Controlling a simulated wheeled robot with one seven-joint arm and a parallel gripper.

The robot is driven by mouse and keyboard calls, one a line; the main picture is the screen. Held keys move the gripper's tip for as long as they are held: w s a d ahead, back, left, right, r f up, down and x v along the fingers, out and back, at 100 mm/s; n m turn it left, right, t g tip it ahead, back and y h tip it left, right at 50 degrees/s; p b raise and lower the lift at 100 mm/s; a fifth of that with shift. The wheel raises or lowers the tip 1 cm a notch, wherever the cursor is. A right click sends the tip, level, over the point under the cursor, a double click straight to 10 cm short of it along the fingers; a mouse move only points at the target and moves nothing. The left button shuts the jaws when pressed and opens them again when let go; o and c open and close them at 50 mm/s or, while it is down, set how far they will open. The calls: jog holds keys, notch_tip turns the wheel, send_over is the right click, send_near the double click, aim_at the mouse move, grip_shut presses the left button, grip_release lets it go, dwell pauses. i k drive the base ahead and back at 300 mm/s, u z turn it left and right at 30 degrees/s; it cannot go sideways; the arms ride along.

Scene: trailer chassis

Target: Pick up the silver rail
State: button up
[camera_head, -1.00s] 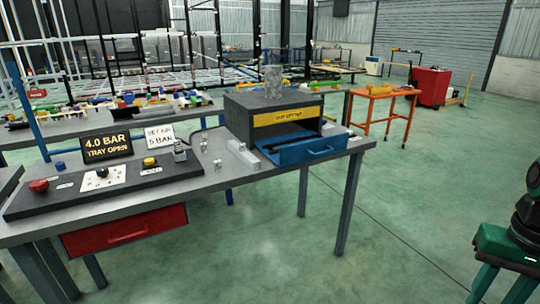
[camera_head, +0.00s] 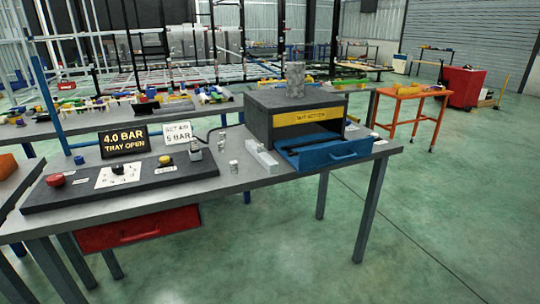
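A pale silver-grey bar (camera_head: 262,159), which looks like the silver rail, lies on the grey workbench (camera_head: 235,178). It is just left of the open blue tray (camera_head: 328,152) of a dark box (camera_head: 290,112) with a yellow label. The bar's far end is close to the box; I cannot tell if they touch. My gripper is not in view.
A dark panel (camera_head: 120,185) with a red button (camera_head: 55,180), a knob and a yellow button fills the bench's left part. A sign (camera_head: 125,142) reads "4.0 BAR TRAY OPEN". Small metal pieces (camera_head: 234,167) stand near the bar.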

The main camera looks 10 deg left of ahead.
aim_at(268, 162)
jog(key=i, duration=0.9)
jog(key=u, duration=0.05)
